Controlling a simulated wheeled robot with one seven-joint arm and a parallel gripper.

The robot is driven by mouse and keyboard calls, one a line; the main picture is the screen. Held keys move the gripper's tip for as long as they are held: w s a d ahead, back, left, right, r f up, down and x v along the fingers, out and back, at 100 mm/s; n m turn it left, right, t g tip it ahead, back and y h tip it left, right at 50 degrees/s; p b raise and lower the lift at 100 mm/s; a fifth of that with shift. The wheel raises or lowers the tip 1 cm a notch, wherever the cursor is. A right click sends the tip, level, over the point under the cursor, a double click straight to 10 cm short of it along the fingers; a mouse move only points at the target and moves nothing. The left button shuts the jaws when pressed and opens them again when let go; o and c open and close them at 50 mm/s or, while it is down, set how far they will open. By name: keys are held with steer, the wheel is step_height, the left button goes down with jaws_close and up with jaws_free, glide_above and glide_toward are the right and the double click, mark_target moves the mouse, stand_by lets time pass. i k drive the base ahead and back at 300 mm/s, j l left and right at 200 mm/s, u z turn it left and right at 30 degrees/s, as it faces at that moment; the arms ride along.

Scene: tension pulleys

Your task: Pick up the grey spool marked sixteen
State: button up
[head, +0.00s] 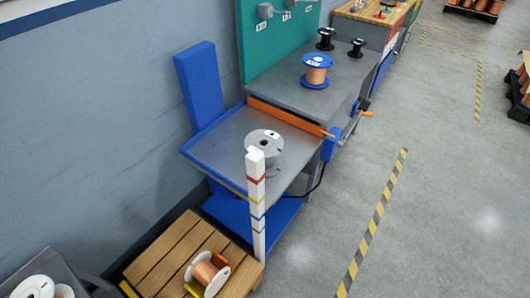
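A grey spool (262,145) stands upright on the grey tray surface (222,140) of a blue-framed bench. A small white label shows on its top flange, but the mark is too small to read. The lower part of the spool is partly hidden by a white post in front. My gripper is not in view.
The white striped post (256,205) rises close in front of the spool. An orange bar (290,117) runs behind it. A blue-flanged copper spool (316,70) stands on the higher bench. A wooden pallet (165,262) holds a white-flanged copper spool (207,274).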

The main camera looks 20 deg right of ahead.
mark_target(267, 141)
steer(key=i+j, duration=0.15)
steer(key=j, duration=0.2)
steer(key=i+j+z, duration=0.15)
steer(key=j, duration=0.2)
steer(key=i+j, duration=0.2)
steer(key=j, duration=0.2)
